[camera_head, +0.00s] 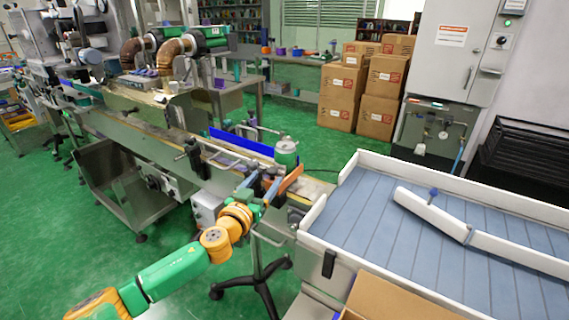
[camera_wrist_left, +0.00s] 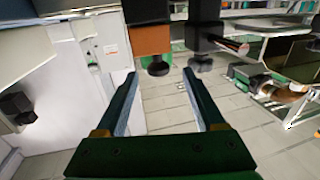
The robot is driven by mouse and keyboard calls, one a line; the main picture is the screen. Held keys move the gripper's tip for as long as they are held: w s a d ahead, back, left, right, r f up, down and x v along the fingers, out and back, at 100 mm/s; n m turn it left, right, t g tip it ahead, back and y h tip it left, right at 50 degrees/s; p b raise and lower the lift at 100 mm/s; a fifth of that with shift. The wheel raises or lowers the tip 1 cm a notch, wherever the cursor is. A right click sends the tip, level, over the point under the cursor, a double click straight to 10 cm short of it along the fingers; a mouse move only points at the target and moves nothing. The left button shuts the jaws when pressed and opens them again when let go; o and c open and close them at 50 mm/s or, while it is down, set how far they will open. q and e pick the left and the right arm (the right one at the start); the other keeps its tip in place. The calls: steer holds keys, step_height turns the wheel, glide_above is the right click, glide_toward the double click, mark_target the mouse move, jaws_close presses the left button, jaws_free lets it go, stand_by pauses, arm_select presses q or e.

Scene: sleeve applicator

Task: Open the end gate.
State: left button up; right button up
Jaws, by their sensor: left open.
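The end gate appears to be the orange bar (camera_head: 290,183) at the near end of the conveyor, beside the white-walled table. My left gripper (camera_head: 259,188) is just left of this bar, with its jaws apart. In the left wrist view the two fingers of my left gripper (camera_wrist_left: 160,78) are spread with nothing between them. An orange block (camera_wrist_left: 151,40) with a dark upper part and a black knob (camera_wrist_left: 158,67) lies just beyond the fingertips. Whether the gripper touches the bar cannot be told. My right gripper is not in view.
A can with a green band (camera_head: 286,152) stands on the conveyor (camera_head: 222,152) behind the gate. The blue-topped table (camera_head: 345,215) with white walls and a white angled guide (camera_head: 430,214) lies to the right. An open cardboard box (camera_head: 395,302) is at the front.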

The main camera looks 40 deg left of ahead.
mark_target(270, 175)
arm_select(q)
steer(key=shift+x, duration=2.65)
steer(key=shift+d+r, duration=0.15)
steer(key=shift+w, duration=0.1)
steer(key=shift+c, duration=0.3)
jaws_close()
